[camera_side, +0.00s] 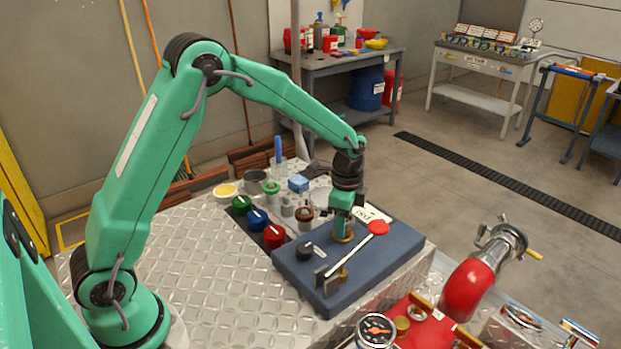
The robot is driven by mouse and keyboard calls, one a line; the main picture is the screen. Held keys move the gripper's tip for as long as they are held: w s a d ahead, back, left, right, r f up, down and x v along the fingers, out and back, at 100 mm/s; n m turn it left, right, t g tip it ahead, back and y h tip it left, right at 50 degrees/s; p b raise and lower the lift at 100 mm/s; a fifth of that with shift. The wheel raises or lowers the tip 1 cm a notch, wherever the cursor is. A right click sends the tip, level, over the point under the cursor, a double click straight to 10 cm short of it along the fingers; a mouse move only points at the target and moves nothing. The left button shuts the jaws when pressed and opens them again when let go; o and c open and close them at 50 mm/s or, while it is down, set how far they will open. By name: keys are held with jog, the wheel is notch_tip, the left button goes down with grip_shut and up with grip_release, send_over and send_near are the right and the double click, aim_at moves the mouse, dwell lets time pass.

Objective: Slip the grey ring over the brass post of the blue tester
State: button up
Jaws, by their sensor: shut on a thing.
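The blue tester (385,251) is a dark blue slab at the front right of the metal worktop. It carries a lever with a red knob (378,227), a black knob (305,249) and a white label. My gripper (343,224) points down over the far middle of the tester. It is shut on what seems to be the grey ring, which the fingers hide almost wholly. A brass part (343,238), apparently the brass post, shows right below the fingertips. I cannot tell whether the ring is around the post or above it.
Green, blue and red knobs (274,236) stand left of the tester. Small cups and parts (254,179) crowd the worktop behind them. A red pipe elbow (469,287) and a red tray with a gauge (376,330) lie at front right. The diamond-plate top (205,265) is clear at left.

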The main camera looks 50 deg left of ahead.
jog(key=shift+f, duration=1.05)
dwell(0.8)
jog(key=o, duration=0.9)
jog(key=shift+s, duration=0.1)
jog(key=shift+c, duration=0.2)
jog(key=shift+o, duration=0.6)
jog(key=shift+o, duration=0.2)
jog(key=shift+o, duration=1.2)
jog(key=shift+r, duration=4.15)
jog(key=shift+r, duration=0.1)
